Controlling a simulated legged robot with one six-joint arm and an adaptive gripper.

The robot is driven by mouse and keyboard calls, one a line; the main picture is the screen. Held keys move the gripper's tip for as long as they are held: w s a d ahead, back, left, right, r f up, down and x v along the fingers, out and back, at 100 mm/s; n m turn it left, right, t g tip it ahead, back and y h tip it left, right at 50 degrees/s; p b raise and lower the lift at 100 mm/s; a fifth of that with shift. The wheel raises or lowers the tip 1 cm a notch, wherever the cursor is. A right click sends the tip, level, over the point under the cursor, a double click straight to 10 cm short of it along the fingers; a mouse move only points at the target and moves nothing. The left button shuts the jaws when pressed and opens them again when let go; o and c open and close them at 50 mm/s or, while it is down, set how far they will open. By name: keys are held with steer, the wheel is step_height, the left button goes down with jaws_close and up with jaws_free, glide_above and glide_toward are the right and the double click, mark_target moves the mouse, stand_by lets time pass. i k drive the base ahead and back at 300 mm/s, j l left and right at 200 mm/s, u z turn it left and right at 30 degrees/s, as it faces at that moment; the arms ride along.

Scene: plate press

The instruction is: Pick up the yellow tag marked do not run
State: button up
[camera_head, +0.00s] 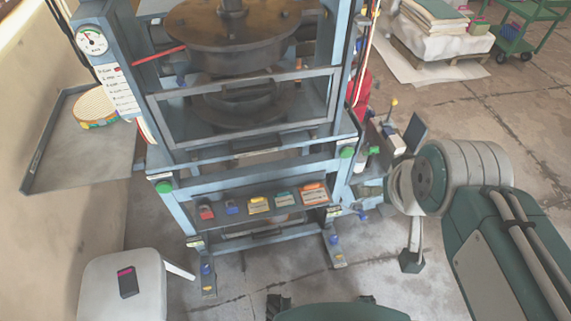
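A yellow tag (258,205) sits in the middle of a row on the dark front panel of the blue press (174,206). Its lettering is too small to read. A teal tag (285,199) and an orange-red tag (315,194) are to its right. A red item (206,212) and a blue item (232,207), both like padlocks, are to its left. My green and grey arm is at the right, apart from the row of tags. I cannot make out my gripper or its fingers.
A white stool (122,288) with a dark handheld device (128,282) stands at lower left. A grey side tray (75,160) holds a round yellow item (97,108). A green cart (513,38) and a covered stack (445,42) are behind. Floor before the press is partly clear.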

mark_target(259, 205)
steer(key=j+u, duration=0.2)
steer(key=u, duration=0.15)
steer(key=i+j+u, duration=0.1)
steer(key=u, duration=0.25)
steer(key=i+j+u, duration=0.1)
steer(key=j+u, duration=0.25)
